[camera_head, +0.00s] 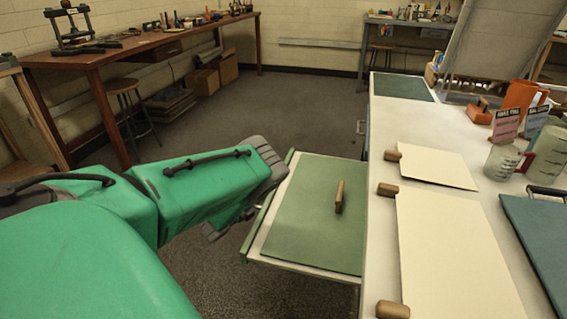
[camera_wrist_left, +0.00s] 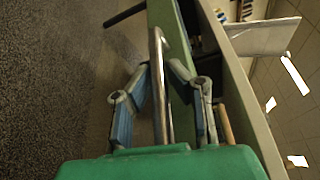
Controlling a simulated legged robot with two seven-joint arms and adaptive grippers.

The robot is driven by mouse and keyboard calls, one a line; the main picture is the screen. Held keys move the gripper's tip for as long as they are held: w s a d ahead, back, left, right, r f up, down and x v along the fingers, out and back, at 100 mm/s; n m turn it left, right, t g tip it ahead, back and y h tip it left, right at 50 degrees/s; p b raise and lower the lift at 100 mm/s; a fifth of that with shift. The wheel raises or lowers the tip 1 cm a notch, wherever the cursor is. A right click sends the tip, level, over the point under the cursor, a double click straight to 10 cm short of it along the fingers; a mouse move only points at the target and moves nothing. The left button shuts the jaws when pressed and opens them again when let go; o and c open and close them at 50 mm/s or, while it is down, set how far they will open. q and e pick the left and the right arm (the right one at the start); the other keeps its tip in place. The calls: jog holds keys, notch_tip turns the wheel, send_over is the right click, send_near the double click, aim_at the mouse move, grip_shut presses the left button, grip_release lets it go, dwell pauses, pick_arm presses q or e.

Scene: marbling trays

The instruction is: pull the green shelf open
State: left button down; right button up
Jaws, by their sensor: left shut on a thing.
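The green shelf (camera_head: 258,236) sticks out to the left from under the long white worktable. A green sheet (camera_head: 308,225) covers most of its top, and a short wooden piece (camera_head: 339,197) lies on it. In the left wrist view, the green shelf front (camera_wrist_left: 165,15) carries a long metal bar handle (camera_wrist_left: 158,45). My left gripper (camera_wrist_left: 159,68) is shut on this handle, one finger on each side. In the head view my green left arm reaches to the shelf's front edge, and the fingertips are hidden. My right gripper is in neither view.
The white worktable (camera_head: 385,236) holds cream paper sheets (camera_head: 455,255), wooden knobs along its left edge, a blue-green tray (camera_head: 545,235), measuring cups and an orange jug (camera_head: 520,98). Open carpet lies left of the shelf. A wooden bench (camera_head: 150,42) and stool stand at the back left.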

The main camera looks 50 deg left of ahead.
pick_arm(q)
jog(key=shift+s+a+f+b, duration=0.1)
jog(key=shift+s+a, duration=0.4)
jog(key=shift+a, duration=0.3)
jog(key=shift+s+a+b, duration=0.15)
jog(key=shift+s+a, duration=0.4)
jog(key=shift+a, duration=0.2)
jog(key=shift+s+a+f+b, duration=0.1)
jog(key=shift+s+a, duration=0.4)
jog(key=shift+a, duration=0.3)
jog(key=c, duration=1.7)
grip_release()
jog(key=shift+o, duration=0.7)
jog(key=shift+w+a, duration=0.1)
jog(key=s+d, duration=0.2)
jog(key=s, duration=0.9)
jog(key=shift+s+r, duration=0.4)
